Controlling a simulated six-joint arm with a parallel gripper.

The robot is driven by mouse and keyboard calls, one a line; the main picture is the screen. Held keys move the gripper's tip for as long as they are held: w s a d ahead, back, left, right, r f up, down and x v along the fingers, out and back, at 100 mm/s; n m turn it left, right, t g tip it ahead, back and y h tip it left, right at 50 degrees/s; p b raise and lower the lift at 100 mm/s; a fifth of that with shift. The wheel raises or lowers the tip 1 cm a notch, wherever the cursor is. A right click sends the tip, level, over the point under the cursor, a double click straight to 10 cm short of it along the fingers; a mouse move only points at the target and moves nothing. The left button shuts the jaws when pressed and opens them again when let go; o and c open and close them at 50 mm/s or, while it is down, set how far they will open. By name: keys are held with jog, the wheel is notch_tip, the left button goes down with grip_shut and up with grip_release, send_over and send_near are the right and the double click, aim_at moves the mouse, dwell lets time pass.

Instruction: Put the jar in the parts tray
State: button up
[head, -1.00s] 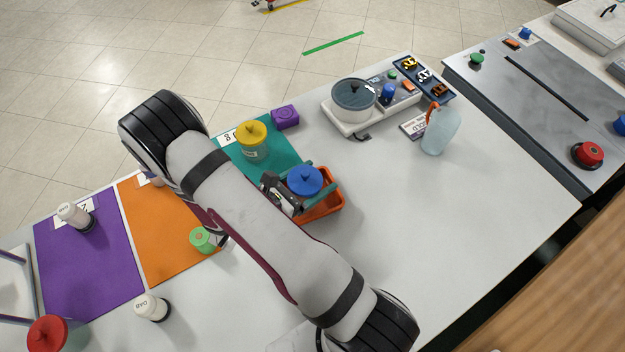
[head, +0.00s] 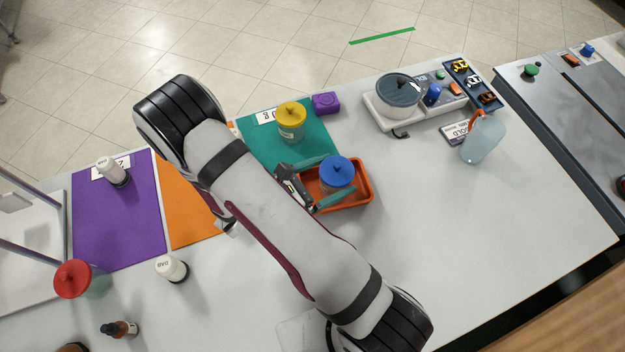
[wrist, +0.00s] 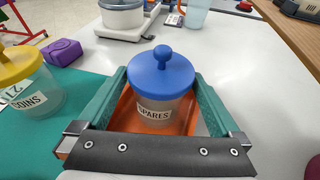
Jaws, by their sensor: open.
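The jar (head: 337,184) is clear with a blue knobbed lid and stands upright inside the orange parts tray (head: 368,188). In the wrist view the jar (wrist: 156,80) carries a SPARES label, and the orange tray (wrist: 127,115) shows around its lower part. My gripper (head: 335,177) is open, with one teal finger on each side of the jar. In the wrist view my gripper (wrist: 160,85) shows gaps between the fingers and the jar. The jar's base is partly hidden in the head view.
A yellow-lidded COINS jar (head: 291,124) stands on the teal mat (head: 262,147) near the tray. A purple block (head: 326,103), a scale with a pot (head: 398,93) and a pale pitcher (head: 482,141) stand farther right. The white table right of the tray is clear.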

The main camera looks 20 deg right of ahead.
jog(key=v, duration=0.7)
jog(key=shift+a, duration=0.25)
jog(key=s+d+r+m+g+y, duration=0.3)
jog(key=s+r+m+g+y, duration=0.4)
jog(key=s+r+m, duration=0.5)
jog(key=s+a+r+m+t+y, duration=0.2)
jog(key=a+m+y, duration=0.5)
jog(key=m, duration=0.6)
jog(key=shift+s+a+r+m+t+y, duration=0.2)
jog(key=shift+s+r+m+t+y, duration=0.2)
jog(key=shift+s+t+y, duration=0.5)
